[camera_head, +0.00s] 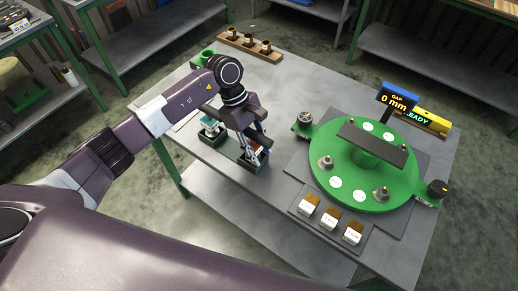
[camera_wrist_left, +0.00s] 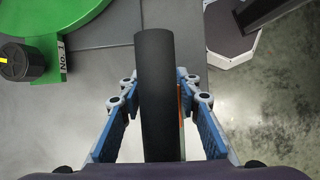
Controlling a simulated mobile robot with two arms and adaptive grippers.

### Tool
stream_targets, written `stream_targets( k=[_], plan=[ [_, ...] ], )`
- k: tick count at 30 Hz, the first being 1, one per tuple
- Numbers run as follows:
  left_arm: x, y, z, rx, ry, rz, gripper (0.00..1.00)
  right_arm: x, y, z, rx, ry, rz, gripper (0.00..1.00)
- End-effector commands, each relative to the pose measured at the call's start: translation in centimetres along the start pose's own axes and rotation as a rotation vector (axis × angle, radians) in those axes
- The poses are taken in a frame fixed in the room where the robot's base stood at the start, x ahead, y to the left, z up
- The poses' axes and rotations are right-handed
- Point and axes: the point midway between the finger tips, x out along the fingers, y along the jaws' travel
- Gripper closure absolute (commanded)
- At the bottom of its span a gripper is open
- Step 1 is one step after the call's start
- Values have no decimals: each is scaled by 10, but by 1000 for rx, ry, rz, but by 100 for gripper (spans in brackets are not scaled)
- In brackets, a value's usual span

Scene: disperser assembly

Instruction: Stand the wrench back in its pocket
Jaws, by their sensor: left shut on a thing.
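My left gripper (camera_head: 256,148) points down at the green holder (camera_head: 252,168) near the left part of the table. It is shut on the wrench, whose thick dark handle (camera_wrist_left: 160,95) stands between the blue-padded fingers in the left wrist view. A thin orange strip shows along the handle's right side. The fingers hide most of the wrench in the head view, and I cannot tell whether its lower end is inside a pocket. A teal-topped item (camera_head: 210,125) sits in the holder's other part, to the left. My right gripper is not in view.
A green round plate (camera_head: 325,185) with a dark crossbar (camera_head: 372,143) stands to the right. Three small labelled blocks (camera_head: 330,222) lie in front of it. A wooden rack (camera_head: 250,46) is at the back. Bare tabletop (camera_head: 285,100) lies between.

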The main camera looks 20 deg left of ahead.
Motion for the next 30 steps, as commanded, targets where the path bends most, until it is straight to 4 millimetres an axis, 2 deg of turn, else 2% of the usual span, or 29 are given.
stream_targets(
  k=[4,5,9,17,20,22,26,30],
  plan=[
    [2,1,-1,1,0,3,100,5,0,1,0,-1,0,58],
    [2,0,-1,0,1,0,67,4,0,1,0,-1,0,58],
    [2,0,-1,0,0,0,52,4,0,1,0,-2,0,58],
    [2,0,-1,0,0,0,52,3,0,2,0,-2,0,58],
    [-2,0,1,0,-1,0,52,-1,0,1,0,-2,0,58],
    [-6,1,-1,0,1,3,52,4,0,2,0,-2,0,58],
    [-30,1,-2,1,2,6,52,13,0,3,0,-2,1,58],
    [-62,1,-2,1,3,6,52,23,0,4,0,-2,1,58]
  ],
)
